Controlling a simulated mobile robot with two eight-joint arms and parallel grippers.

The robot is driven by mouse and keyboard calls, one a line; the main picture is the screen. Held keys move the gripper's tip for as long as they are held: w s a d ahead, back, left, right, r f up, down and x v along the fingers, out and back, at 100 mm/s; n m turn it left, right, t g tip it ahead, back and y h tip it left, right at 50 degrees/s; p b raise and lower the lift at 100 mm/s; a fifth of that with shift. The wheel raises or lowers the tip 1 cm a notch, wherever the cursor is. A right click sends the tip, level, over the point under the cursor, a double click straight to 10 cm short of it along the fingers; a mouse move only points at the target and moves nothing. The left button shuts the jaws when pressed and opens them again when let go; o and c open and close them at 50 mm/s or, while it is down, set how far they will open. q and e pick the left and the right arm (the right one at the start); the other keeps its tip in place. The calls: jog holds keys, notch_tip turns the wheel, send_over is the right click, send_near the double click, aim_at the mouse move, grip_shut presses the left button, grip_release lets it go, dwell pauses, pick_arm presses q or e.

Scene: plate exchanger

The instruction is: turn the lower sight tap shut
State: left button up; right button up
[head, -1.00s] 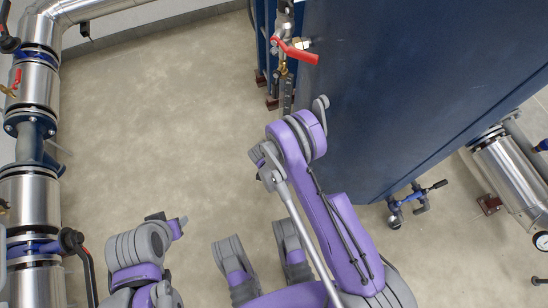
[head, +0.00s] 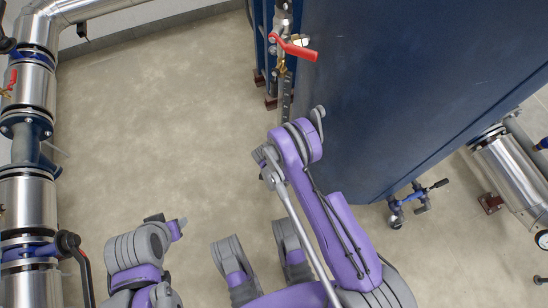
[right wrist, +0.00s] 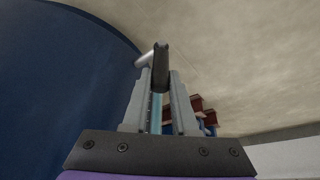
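A tap with a red lever (head: 294,47) sits high on the narrow sight pipe (head: 286,95) beside the blue exchanger. The lower tap is hidden in the head view behind my right arm. In the right wrist view, a grey bar with a dark end (right wrist: 161,66), possibly its lever, stands between the fingertips of my right gripper (right wrist: 161,80). Those fingers are apart, with a pale blue strip showing between them; I cannot tell whether they touch the bar. My left gripper (head: 179,224) is low at left, away from the tap, its fingers too small to judge.
The blue exchanger body (head: 400,90) stands close to the right of my right arm. Metal-clad pipes (head: 28,200) with valves run along the left. A small blue valve (head: 410,202) is near the floor at right. The floor (head: 150,120) at left is clear.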

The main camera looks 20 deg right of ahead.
grip_shut()
dwell(0.6)
dwell(0.4)
jog(key=w+a+g+h, duration=0.1)
jog(key=h, duration=0.1)
jog(key=w+a+f+n+g+h, duration=0.1)
jog(key=g+h, duration=0.1)
jog(key=shift+w+a+g, duration=0.3)
jog(key=shift+w+a, duration=0.05)
jog(key=shift+a, duration=0.05)
jog(key=o, duration=0.7)
grip_release()
